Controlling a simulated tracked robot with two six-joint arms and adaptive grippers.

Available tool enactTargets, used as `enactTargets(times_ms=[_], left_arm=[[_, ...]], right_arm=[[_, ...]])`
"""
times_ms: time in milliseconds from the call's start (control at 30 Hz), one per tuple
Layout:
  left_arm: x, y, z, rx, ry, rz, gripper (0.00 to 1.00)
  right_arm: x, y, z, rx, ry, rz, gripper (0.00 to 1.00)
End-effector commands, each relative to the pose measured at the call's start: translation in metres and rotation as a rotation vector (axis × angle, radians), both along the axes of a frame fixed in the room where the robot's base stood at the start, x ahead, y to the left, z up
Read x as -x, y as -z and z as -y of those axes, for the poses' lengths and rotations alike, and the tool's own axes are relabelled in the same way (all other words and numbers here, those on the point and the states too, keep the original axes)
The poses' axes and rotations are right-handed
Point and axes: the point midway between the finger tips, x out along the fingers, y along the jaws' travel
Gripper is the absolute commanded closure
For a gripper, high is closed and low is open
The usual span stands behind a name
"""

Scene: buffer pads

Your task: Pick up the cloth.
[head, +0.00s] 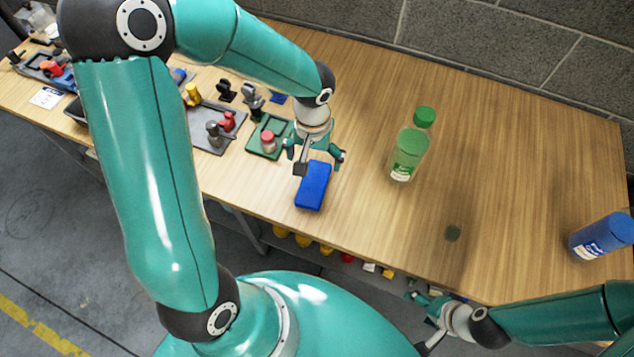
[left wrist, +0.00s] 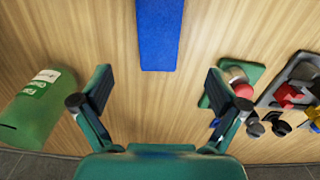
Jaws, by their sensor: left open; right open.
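The blue cloth (head: 314,187) lies on the table near its front edge, looking like a thick folded rectangular pad. In the left wrist view the cloth (left wrist: 159,35) is at top centre, beyond the fingertips and in line with the gap between them. My left gripper (head: 318,163) is open above the cloth's far end; its fingers (left wrist: 156,85) are empty and spread wider than the cloth. Whether a finger touches it I cannot tell. My right gripper (head: 421,320) is open and empty, low by the table's front edge, away from the cloth.
A green bottle (head: 408,153) stands right of the cloth. A blue bottle (head: 600,237) is at the far right. A green tray (head: 257,149) with a red-capped jar and a grey tray (head: 207,142) with tools are to the left. The table's right half is mostly clear.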

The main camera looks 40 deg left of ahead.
Motion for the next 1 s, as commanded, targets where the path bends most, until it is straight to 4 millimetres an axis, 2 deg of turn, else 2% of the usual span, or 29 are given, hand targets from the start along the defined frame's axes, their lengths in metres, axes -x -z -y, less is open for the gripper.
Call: enactTargets(times_ms=[100,433,700,1000], left_arm=[[0.002,0.022,-0.001,0.0,-0.002,-0.004,0.03],[0.003,0.045,0.0,0.001,-0.002,-0.003,0.03],[0.005,0.082,0.004,0.002,-0.003,-0.003,0.03],[0.004,0.088,0.004,0.002,-0.004,0.001,0.03]], right_arm=[[0.0,0.001,0.0,0.0,0.0,0.0,0.28],[0.0,-0.001,0.0,0.0,0.0,0.0,0.28],[0.0,-0.002,0.0,0.0,0.0,0.0,0.28],[0.0,-0.002,0.0,0.0,0.0,0.0,0.28]])
